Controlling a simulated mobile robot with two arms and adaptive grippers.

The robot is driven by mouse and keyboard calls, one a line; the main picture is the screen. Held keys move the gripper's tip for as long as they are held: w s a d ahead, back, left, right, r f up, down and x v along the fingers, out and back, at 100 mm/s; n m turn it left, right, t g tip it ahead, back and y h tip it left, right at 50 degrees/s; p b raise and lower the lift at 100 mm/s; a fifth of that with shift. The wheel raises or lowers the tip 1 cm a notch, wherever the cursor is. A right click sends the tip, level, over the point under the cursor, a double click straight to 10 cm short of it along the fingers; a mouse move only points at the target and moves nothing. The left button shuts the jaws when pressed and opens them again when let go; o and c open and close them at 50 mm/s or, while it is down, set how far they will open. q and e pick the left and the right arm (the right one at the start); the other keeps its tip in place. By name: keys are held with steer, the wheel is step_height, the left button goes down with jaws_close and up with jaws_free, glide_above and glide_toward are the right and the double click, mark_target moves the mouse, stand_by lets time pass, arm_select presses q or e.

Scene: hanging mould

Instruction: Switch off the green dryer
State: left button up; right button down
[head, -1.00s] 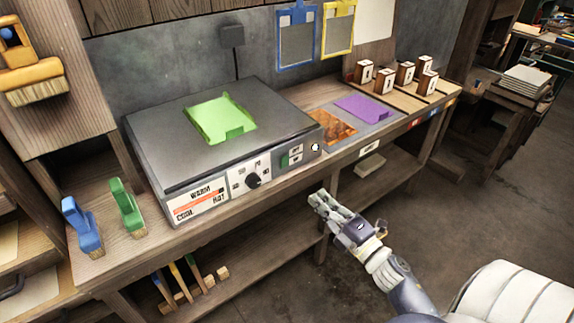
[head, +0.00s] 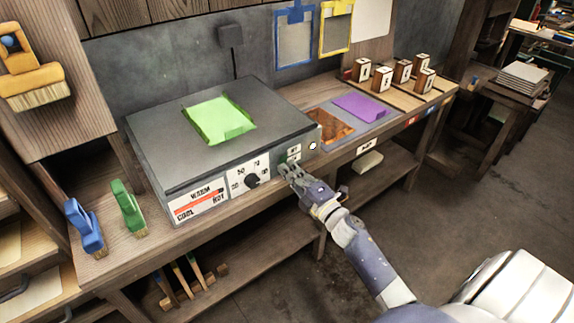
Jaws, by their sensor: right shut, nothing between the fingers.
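The dryer (head: 165,145) is a dark grey box on the bench with a green sheet (head: 220,119) lying on its top. Its front has a WARM/COOL/HOT gauge (head: 200,204), a black knob (head: 252,181) and a small switch panel (head: 293,152) with green on it. My right gripper (head: 285,172) is shut and empty, its fingertips at the lower edge of the switch panel. The fingers hide part of the switch; I cannot tell whether they touch it. My left gripper is not in view.
Blue (head: 84,228) and green (head: 128,207) brushes stand left of the dryer. A purple sheet (head: 361,106) and several wooden blocks (head: 381,79) are to the right. The bench's front edge runs below my right gripper. Open floor lies at right.

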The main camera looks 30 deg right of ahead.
steer(key=shift+w, duration=0.75)
steer(key=shift+r, duration=0.1)
steer(key=shift+w+a+r, duration=0.1)
steer(key=shift+w+r, duration=0.15)
steer(key=shift+w, duration=0.1)
steer(key=shift+s+f, duration=0.1)
steer(key=shift+s, duration=0.05)
